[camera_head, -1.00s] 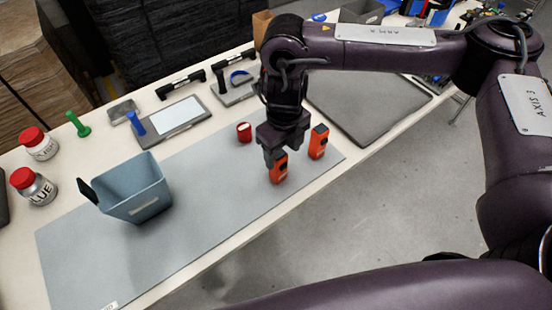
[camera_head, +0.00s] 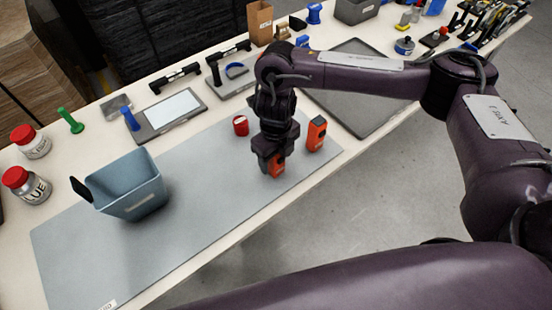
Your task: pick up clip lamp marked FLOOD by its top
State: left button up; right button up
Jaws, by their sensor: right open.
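Two orange clip lamps with dark fronts stand upright near the right end of the grey mat. One clip lamp (camera_head: 277,169) is partly hidden by my right gripper (camera_head: 271,166), which is open and lowered over its top from above. The other clip lamp (camera_head: 316,133) stands to the right, clear of the gripper. The lettering on both lamps is too small to read, so I cannot tell which is marked FLOOD. My left gripper is not in view.
A blue-grey bin (camera_head: 137,190) stands on the grey mat (camera_head: 85,255). A small red object (camera_head: 240,125) is left of the right gripper. Jars with red lids (camera_head: 28,184) stand at the left. A dark flat tray (camera_head: 350,105) lies behind the arm. The mat's front middle is clear.

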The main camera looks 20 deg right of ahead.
jog(key=c, duration=1.1)
jog(key=shift+r, duration=0.1)
